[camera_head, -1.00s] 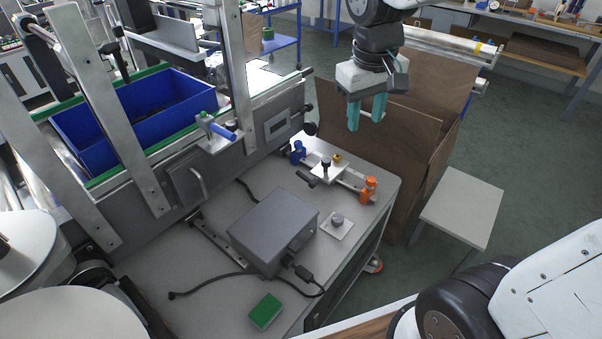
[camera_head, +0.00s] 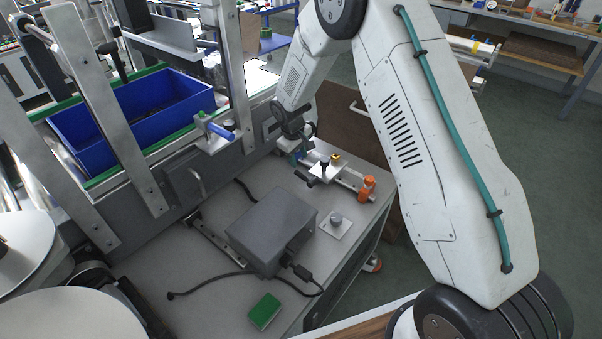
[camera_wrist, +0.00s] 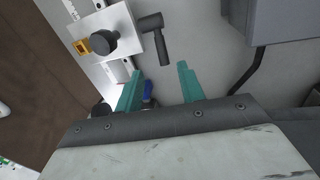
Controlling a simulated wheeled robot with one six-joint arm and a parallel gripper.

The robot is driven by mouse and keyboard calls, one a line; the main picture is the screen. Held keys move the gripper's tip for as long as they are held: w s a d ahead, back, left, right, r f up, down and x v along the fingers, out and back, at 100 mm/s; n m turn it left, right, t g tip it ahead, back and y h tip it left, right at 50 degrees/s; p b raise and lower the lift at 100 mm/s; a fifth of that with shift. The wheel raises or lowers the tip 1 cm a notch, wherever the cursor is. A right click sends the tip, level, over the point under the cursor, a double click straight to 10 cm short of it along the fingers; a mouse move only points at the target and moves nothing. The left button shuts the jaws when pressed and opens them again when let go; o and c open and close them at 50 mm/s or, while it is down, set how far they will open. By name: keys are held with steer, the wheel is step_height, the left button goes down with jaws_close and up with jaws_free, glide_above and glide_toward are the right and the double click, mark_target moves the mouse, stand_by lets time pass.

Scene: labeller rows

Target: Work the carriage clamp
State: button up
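The carriage (camera_head: 319,171), a pale plate on a metal rail, sits on the grey bench. It carries a black lever (camera_head: 304,178), a dark knob and a yellow knob (camera_head: 335,157). In the wrist view the plate (camera_wrist: 118,21), black lever (camera_wrist: 156,38), round dark knob (camera_wrist: 101,42) and yellow piece (camera_wrist: 80,46) lie ahead of the fingers. My gripper (camera_wrist: 160,76) is open and empty, its teal fingers apart. The lever's end appears just beyond the gap between the fingertips; contact cannot be told.
A blue stop (camera_wrist: 148,90) shows beside the left finger. An orange stop (camera_head: 367,188) is at the rail's other end. A grey box (camera_head: 270,230) with cables, a small plate with a knob (camera_head: 336,226) and a green block (camera_head: 264,311) share the bench. A blue bin (camera_head: 130,120) stands left.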

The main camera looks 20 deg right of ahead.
mark_target(301, 174)
steer(key=f, duration=0.6)
steer(key=w+d+f, duration=0.1)
steer(key=f, duration=0.2)
steer(key=shift+w, duration=0.1)
steer(key=shift+c, duration=0.3)
jaws_close()
